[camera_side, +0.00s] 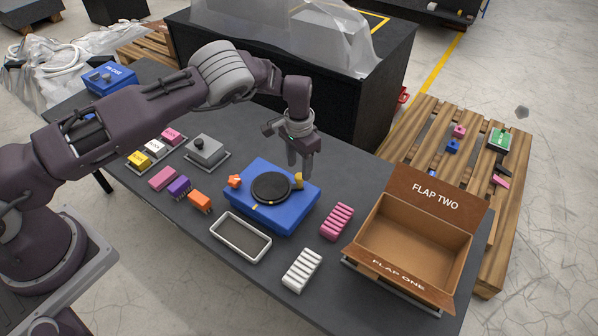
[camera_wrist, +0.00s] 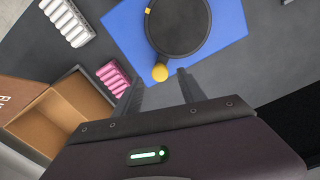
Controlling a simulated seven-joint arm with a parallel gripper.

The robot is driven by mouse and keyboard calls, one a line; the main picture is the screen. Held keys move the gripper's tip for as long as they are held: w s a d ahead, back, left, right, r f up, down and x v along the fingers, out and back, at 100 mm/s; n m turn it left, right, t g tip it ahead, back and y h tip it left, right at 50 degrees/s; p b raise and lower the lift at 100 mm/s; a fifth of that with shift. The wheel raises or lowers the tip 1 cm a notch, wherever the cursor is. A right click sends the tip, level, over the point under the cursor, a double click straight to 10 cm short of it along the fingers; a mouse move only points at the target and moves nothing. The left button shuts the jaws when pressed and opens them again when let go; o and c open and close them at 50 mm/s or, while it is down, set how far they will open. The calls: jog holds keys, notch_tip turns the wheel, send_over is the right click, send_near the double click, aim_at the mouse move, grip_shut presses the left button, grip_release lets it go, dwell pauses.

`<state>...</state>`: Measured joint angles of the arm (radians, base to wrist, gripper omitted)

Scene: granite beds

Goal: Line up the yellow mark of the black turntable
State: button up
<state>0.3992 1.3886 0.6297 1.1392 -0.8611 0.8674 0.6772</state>
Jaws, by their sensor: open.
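The black turntable (camera_side: 271,187) is a round disc on a blue base (camera_side: 300,206); the disc also shows in the wrist view (camera_wrist: 180,22). A small yellow mark (camera_side: 254,206) is at the disc's front edge in the side view. A yellow knob (camera_side: 299,182) stands at the disc's right edge and also shows in the wrist view (camera_wrist: 160,72). An orange piece (camera_side: 234,181) sits on the base's left side. My gripper (camera_side: 299,170) is open and points down at the knob. In the wrist view its fingertips (camera_wrist: 158,82) are on either side of the knob; contact cannot be told.
A grey-rimmed tray (camera_side: 241,216) lies in front of the base. A pink ribbed block (camera_side: 337,221), a white ribbed block (camera_side: 301,270) and an open cardboard box (camera_side: 381,235) stand to the right. A grey box with a knob (camera_side: 207,150) and several coloured blocks are on the left.

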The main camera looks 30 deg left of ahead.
aim_at(299, 176)
jog(key=shift+f, duration=1.55)
grip_shut()
jog(key=shift+r, duration=0.1)
